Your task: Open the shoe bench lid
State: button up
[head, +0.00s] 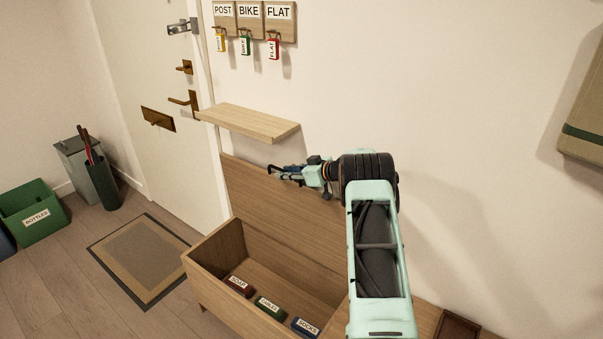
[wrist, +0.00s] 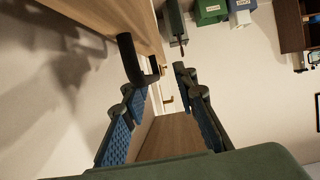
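The shoe bench (head: 212,258) stands against the wall, its box open at the top. Its wooden lid (head: 258,199) stands raised at the back, close to the wall. My gripper (head: 279,172) is at the lid's upper edge, just under the wall shelf. In the wrist view my gripper (wrist: 157,82) has its two blue-padded fingers apart, with nothing clearly held between them. A dark hooked piece (wrist: 131,62) shows by the left finger; I cannot tell what it belongs to. My arm hides the right part of the bench and lid.
A wooden shelf (head: 248,122) juts out above my gripper. Labelled bundles lie in the box, including socks (head: 304,327). Keys hang from a wall rack (head: 255,20). A doormat (head: 142,259), umbrella stand (head: 102,186) and green crate (head: 34,213) are on the floor at the left.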

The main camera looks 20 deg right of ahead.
jog(key=v, duration=0.9)
